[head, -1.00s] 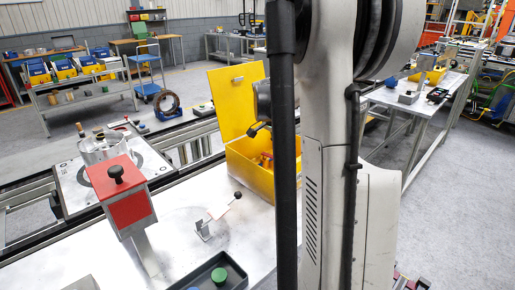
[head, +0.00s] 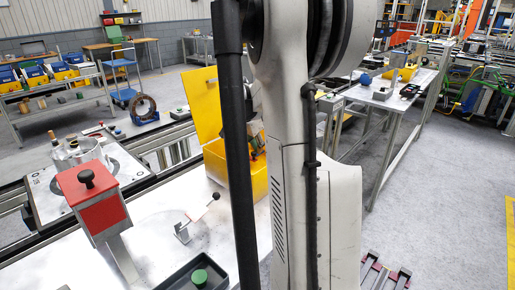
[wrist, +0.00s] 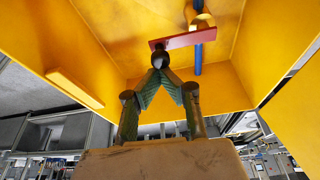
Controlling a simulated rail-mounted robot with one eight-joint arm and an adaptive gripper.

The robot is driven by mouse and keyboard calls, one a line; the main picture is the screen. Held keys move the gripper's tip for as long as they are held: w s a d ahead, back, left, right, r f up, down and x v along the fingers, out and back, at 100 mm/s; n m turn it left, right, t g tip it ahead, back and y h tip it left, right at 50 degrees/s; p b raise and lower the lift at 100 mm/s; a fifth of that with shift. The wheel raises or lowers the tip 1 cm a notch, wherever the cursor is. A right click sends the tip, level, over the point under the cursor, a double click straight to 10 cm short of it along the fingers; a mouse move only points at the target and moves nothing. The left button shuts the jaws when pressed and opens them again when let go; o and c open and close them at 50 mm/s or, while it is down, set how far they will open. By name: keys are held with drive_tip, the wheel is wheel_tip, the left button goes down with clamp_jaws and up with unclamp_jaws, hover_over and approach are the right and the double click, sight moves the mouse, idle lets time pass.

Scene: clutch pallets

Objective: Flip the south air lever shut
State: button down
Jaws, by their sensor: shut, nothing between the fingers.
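In the wrist view, a flat red lever (wrist: 183,39) crosses the inside of a yellow box (wrist: 95,35). A dark round knob (wrist: 160,57) is at its left end and a brass fitting with a blue pipe (wrist: 198,62) is at its right. My gripper (wrist: 158,72) is shut and empty. Its fingertips meet right at the knob; I cannot tell whether they touch it. In the head view the open yellow box (head: 215,163) is partly hidden behind my arm, and so is the gripper. No label shows which lever is the south one.
A small bracket with a black-knobbed lever (head: 197,220) stands on the bench left of my arm. The box walls and raised lid close in around the gripper.

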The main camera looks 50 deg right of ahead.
drive_tip(key=p+v, duration=0.5)
drive_tip(key=v, duration=0.5)
drive_tip(key=shift+w, duration=0.1)
idle(0.4)
drive_tip(key=a+r+n+t, duration=0.2)
drive_tip(key=a+n, duration=0.3)
drive_tip(key=a, duration=0.7)
drive_tip(key=a+r+n+t, duration=0.2)
drive_tip(key=a+n, duration=0.2)
drive_tip(key=a, duration=0.8)
drive_tip(key=s+a+f+n+t+y, duration=0.1)
drive_tip(key=s+a+n, duration=0.2)
drive_tip(key=a, duration=0.4)
drive_tip(key=s+a+f+n+t+y+b, duration=0.1)
drive_tip(key=s+a+f+n, duration=0.1)
drive_tip(key=s+a+n, duration=0.2)
drive_tip(key=s+a+f+n+t+y, duration=0.2)
drive_tip(key=s+a+n, duration=0.2)
drive_tip(key=a, duration=0.7)
drive_tip(key=shift+s, duration=0.25)
